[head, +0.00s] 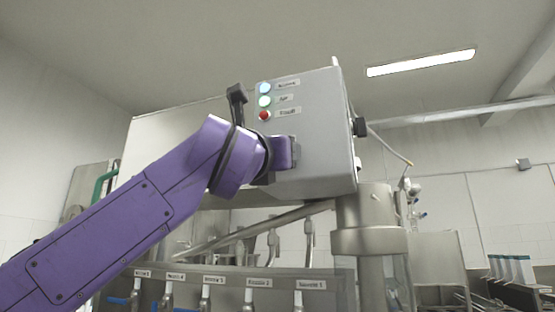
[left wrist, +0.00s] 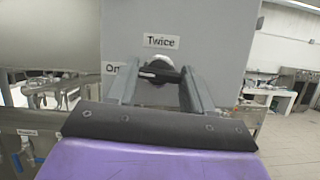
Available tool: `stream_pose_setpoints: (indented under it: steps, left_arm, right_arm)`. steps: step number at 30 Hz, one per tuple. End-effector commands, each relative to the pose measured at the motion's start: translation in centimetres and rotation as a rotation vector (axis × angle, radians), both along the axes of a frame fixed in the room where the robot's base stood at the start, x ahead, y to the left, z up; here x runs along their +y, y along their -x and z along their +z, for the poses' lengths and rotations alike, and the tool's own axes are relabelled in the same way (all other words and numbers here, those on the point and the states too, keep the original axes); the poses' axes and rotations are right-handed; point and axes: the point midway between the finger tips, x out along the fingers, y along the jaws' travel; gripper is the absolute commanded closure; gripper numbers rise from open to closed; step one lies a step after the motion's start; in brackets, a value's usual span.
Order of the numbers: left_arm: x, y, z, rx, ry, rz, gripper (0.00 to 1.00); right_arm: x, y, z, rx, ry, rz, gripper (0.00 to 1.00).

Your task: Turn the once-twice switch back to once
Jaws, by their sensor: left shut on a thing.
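The once-twice switch (left wrist: 162,66) is a dark knob on the grey control box (left wrist: 220,40). It sits below the "Twice" label (left wrist: 160,41) and right of a partly covered "On…" label (left wrist: 115,68). Its dark handle lies roughly level, with a pale mark at its left end. My left gripper (left wrist: 158,77) is shut on the switch, one finger on each side. In the head view the gripper (head: 296,150) is against the front of the box (head: 325,130), and the switch is hidden behind it. My right gripper is in neither view.
A blue-white, a green and a red button (head: 264,115) sit above my gripper on the box. A black knob (head: 360,127) sticks out of the box's right side. Below are a steel column (head: 368,240) and a row of labelled nozzle valves (head: 213,282).

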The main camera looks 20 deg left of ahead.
Motion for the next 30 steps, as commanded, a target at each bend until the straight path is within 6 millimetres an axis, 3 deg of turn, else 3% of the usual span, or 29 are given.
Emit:
stream_pose_setpoints:
  steps: [23, 24, 25, 26, 30]
  left_arm:
    - [-0.08, -0.1, -0.13, 0.007, 0.099, -0.001, 0.79]
    - [-0.08, -0.1, -0.13, 0.007, 0.099, -0.001, 0.39]
    - [-0.08, -0.1, -0.13, 0.007, 0.099, -0.001, 0.29]
    - [-0.08, -0.1, -0.13, 0.007, 0.099, -0.001, 0.23]
    - [-0.08, -0.06, -0.09, 0.006, 0.098, -0.001, 0.23]
  right_arm:
    - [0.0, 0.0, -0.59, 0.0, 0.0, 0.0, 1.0]
    - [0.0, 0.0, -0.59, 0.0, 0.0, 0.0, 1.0]
    - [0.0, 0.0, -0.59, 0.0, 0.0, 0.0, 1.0]
    - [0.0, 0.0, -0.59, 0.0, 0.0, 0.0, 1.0]
    - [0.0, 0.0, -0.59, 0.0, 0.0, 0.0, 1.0]
